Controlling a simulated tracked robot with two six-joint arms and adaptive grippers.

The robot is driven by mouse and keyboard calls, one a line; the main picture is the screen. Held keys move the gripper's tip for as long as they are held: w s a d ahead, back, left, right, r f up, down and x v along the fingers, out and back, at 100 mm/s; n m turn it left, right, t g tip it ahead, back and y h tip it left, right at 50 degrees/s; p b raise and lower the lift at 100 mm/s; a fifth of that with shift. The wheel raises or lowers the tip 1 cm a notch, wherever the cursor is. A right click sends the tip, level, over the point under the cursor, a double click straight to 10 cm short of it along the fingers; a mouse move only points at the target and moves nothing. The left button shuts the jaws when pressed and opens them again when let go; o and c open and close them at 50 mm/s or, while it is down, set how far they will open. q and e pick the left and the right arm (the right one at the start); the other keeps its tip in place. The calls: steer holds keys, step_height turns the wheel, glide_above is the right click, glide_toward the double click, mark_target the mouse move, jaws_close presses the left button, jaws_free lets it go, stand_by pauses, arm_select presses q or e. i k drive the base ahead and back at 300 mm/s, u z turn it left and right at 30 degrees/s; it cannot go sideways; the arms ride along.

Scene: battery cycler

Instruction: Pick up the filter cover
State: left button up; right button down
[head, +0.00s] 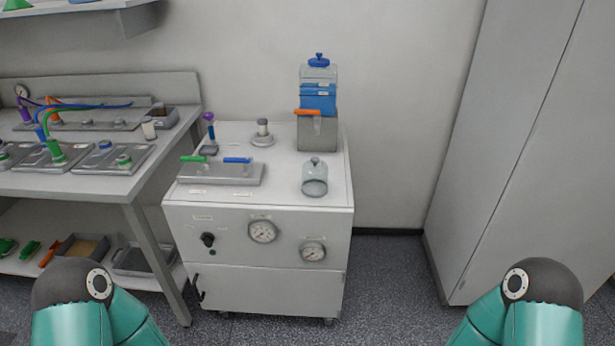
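I cannot tell for certain which object is the filter cover. A clear, dome-like cover with a grey knob (314,180) stands at the front right of the white cabinet's top (285,187). A clear container with a blue lid and knob (319,62) stands at the back right, above a blue block (318,100) and a grey box with an orange handle (317,133). Only parts of my two arms show at the bottom left and bottom right. Neither gripper is in view, and nothing is seen touching the cabinet's objects.
A grey plate with green and blue handles (222,172) lies on the cabinet's left side. A small grey knobbed part (263,135) stands behind it. A bench with hoses and plates (85,180) is at left. A tall cupboard (530,130) stands at right. Floor between is clear.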

mark_target(314, 171)
steer(key=z, duration=0.25)
steer(key=i, duration=1)
steer(key=u, duration=1.45)
steer(key=k, duration=1)
steer(key=z, duration=0.15)
steer(key=i, duration=0.7)
steer(key=z, duration=0.05)
